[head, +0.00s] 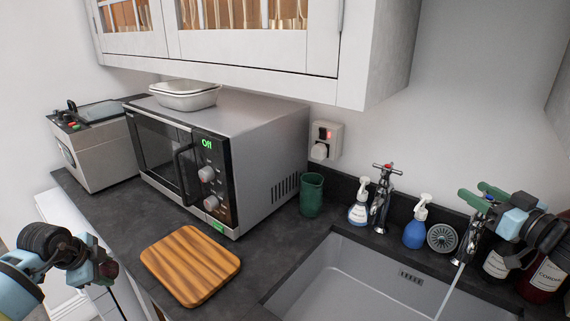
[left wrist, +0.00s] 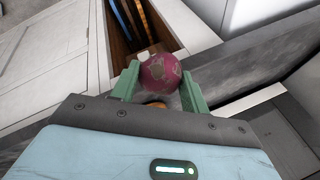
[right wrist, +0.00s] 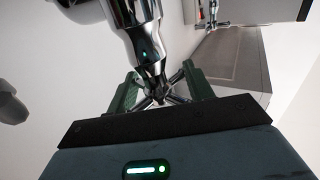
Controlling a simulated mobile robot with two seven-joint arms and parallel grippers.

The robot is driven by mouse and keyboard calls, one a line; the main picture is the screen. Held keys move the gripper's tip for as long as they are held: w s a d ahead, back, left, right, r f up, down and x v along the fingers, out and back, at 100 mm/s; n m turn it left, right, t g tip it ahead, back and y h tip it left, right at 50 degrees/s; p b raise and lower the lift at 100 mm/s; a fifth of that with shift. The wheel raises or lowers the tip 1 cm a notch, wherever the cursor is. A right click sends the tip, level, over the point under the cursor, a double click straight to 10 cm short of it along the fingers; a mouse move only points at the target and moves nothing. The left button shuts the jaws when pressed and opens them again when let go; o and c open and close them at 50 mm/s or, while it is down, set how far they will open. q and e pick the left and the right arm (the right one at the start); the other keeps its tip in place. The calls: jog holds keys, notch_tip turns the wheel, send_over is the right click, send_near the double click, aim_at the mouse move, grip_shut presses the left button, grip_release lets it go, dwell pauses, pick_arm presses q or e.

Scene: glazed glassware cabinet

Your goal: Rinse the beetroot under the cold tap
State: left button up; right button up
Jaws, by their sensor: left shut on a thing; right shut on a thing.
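The beetroot (left wrist: 160,73) is round, dark purple-red with paler patches. My left gripper (left wrist: 160,84) is shut on it, and both green fingers touch its sides. In the head view my left gripper (head: 108,270) is at the lower left, away from the sink. My right gripper (head: 483,196) is shut on the cross handle of the right-hand chrome tap (head: 469,243); the handle (right wrist: 160,90) shows between the fingers in the right wrist view. A thin stream of water (head: 452,289) falls from this tap into the grey sink (head: 350,268).
A red-marked tap (head: 380,205) stands between two spray bottles behind the sink. A wooden board (head: 190,264), green cup (head: 312,195) and microwave (head: 270,150) are on the dark worktop. Dark bottles (head: 540,280) stand at right. The visible sink basin is clear.

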pick_arm(q)
jog(key=shift+s+f, duration=0.1)
jog(key=shift+f, duration=0.6)
pick_arm(e)
jog(key=shift+y, duration=0.3)
pick_arm(q)
jog(key=shift+r, duration=0.1)
pick_arm(e)
jog(key=o, duration=0.9)
